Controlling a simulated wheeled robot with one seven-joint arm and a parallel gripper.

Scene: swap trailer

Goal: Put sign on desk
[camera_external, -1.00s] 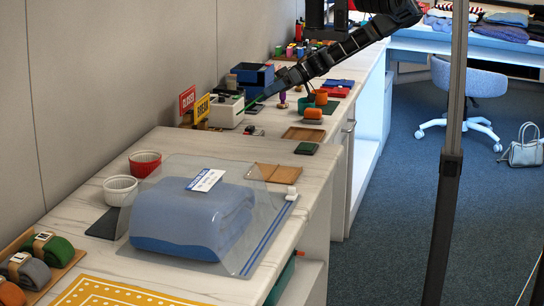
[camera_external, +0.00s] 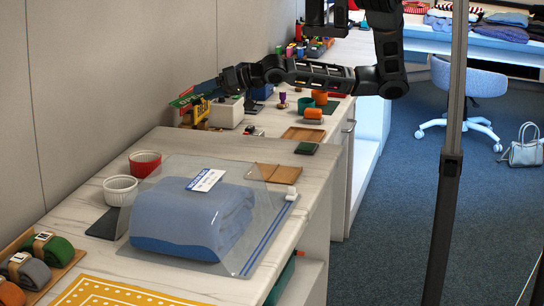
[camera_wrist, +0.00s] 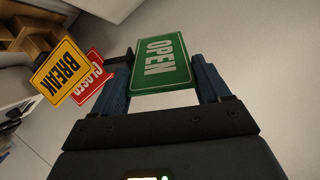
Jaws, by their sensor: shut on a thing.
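My gripper (camera_wrist: 161,68) is shut on a green OPEN sign (camera_wrist: 162,60), whose lettered face shows between the two fingers in the wrist view. In the external view, my gripper (camera_external: 208,88) holds the green sign (camera_external: 184,100) in the air near the wall, above the counter's far left side. A yellow BREAK sign (camera_wrist: 62,71) and a red CLOSED sign (camera_wrist: 94,76) stand close together left of the fingers in the wrist view. In the external view, the yellow sign (camera_external: 200,108) is just below my gripper; the red one is largely hidden.
A white box-like device (camera_external: 227,113) stands beside the signs. The marble counter (camera_external: 185,143) also carries a wrapped blue bundle (camera_external: 180,225), two ramekins (camera_external: 122,189) and small pots. A blue-white desk (camera_external: 430,45) with folded clothes and an office chair (camera_external: 470,78) stand back right.

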